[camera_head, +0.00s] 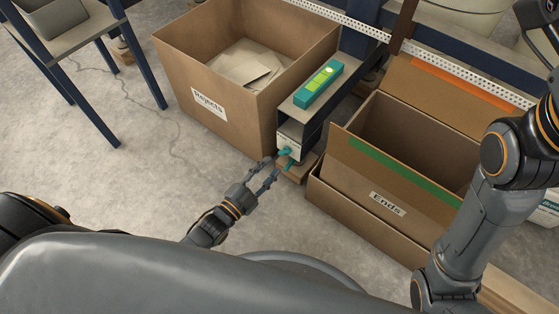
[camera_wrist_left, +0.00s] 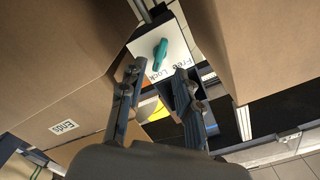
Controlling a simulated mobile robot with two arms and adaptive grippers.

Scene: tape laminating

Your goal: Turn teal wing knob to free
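The teal wing knob (camera_head: 285,151) is on a white plate at the front end of a dark narrow stand, between two cardboard boxes. In the left wrist view the knob (camera_wrist_left: 160,54) sits at a slant on the white plate (camera_wrist_left: 174,36), which carries the words "Free" and "Lock". My left gripper (camera_head: 271,167) is open and points at the knob. In the left wrist view its two fingertips (camera_wrist_left: 160,72) are apart, one on each side of and just below the knob in the picture. I cannot tell whether either finger touches it. My right gripper is out of view.
The box labelled "Rejects" (camera_head: 185,72) stands left of the stand and holds pale sheets. The box labelled "Ends" (camera_head: 350,181) stands right. A teal device with a lit green face (camera_head: 318,84) lies on the stand.

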